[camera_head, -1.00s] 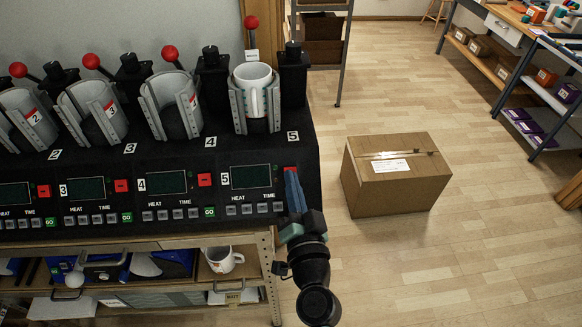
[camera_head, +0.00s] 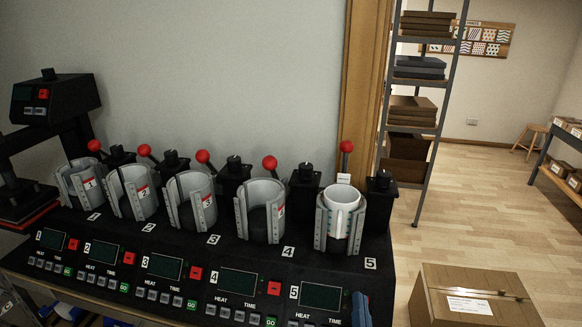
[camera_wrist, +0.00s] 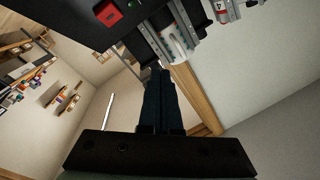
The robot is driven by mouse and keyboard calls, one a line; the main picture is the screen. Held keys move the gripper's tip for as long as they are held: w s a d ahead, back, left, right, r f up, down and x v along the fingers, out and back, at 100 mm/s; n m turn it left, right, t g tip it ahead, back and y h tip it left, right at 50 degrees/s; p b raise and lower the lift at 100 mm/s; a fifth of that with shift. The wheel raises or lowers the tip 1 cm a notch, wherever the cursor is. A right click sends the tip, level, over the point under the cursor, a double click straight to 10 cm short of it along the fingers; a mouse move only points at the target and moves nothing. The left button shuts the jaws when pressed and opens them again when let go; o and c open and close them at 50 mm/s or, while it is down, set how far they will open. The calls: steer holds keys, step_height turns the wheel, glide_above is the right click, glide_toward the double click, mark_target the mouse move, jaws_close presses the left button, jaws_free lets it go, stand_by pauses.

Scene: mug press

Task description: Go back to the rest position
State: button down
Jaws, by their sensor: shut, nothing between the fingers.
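My gripper (camera_wrist: 161,100) is shut and empty in the wrist view, its dark fingers together. Only a blue part of my gripper (camera_head: 361,310) shows at the bottom edge of the head view, in front of press 5; the rest is out of frame. A white mug (camera_head: 342,205) sits upright in the grey clamp of press 5 (camera_head: 325,228), whose red-knobbed lever (camera_head: 346,147) stands upright. The mug also shows in the wrist view (camera_wrist: 177,46), above and apart from my fingers.
Presses 1 to 4, such as press 4 (camera_head: 262,211), have empty clamps and tilted levers. A flat heat press (camera_head: 45,150) stands at the left. A cardboard box (camera_head: 470,300) lies on the floor at right, with a shelf rack (camera_head: 420,70) behind. Some floor between is clear.

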steer(key=w+a+r+n+t+y+b, duration=0.15)
steer(key=a+r+n, duration=0.3)
steer(key=r, duration=0.65)
steer(key=w+a+r+n+t+y+b, duration=0.1)
steer(key=a+r+n+t+y, duration=0.3)
steer(key=r, duration=0.8)
steer(key=s+a+r+t+h, duration=0.1)
steer(key=s+a+r, duration=0.2)
steer(key=s+r, duration=0.3)
steer(key=s+a+r+n+t+h+b, duration=0.1)
steer(key=s+r, duration=0.6)
steer(key=r, duration=0.7)
steer(key=shift+a+t, duration=0.55)
steer(key=shift+a, duration=0.35)
